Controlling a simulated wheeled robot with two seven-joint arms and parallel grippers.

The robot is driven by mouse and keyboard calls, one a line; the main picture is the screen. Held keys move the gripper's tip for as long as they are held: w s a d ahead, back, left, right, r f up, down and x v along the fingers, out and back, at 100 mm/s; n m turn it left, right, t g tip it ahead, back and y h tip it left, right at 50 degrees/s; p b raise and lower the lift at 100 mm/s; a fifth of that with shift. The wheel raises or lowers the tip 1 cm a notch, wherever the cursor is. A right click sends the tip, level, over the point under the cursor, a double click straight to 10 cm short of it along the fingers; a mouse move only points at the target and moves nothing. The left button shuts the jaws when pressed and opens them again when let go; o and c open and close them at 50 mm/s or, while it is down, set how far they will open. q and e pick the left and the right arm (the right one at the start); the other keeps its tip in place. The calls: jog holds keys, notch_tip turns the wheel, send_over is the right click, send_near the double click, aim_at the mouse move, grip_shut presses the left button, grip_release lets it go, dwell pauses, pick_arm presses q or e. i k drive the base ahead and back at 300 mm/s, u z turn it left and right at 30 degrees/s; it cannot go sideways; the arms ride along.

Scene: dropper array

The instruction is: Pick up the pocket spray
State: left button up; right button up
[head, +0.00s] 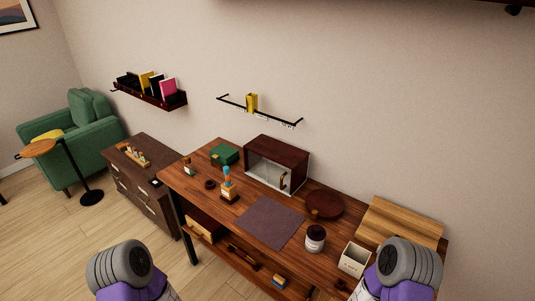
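I cannot tell for sure which thing is the pocket spray. A small bottle-like thing (189,166) stands at the left end of the brown desk (290,222). A blue-topped thing (227,174) stands upright to its right, in or on a small wooden block (229,194). Either is too small to read clearly. Only the grey and purple links of my two arms show, at the bottom left and bottom right. Both grippers are out of view, and nothing on the desk is seen to be touched by them.
The desk also bears a green box (224,154), a glass-fronted cabinet (274,165), a purple mat (270,222), a dark-lidded jar (315,239), a white open box (353,259) and a wooden board (400,220). A low chest (150,190) stands left.

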aim_at(226, 168)
jog(key=u, duration=2.35)
jog(key=i, duration=2.1)
jog(key=z, duration=2.4)
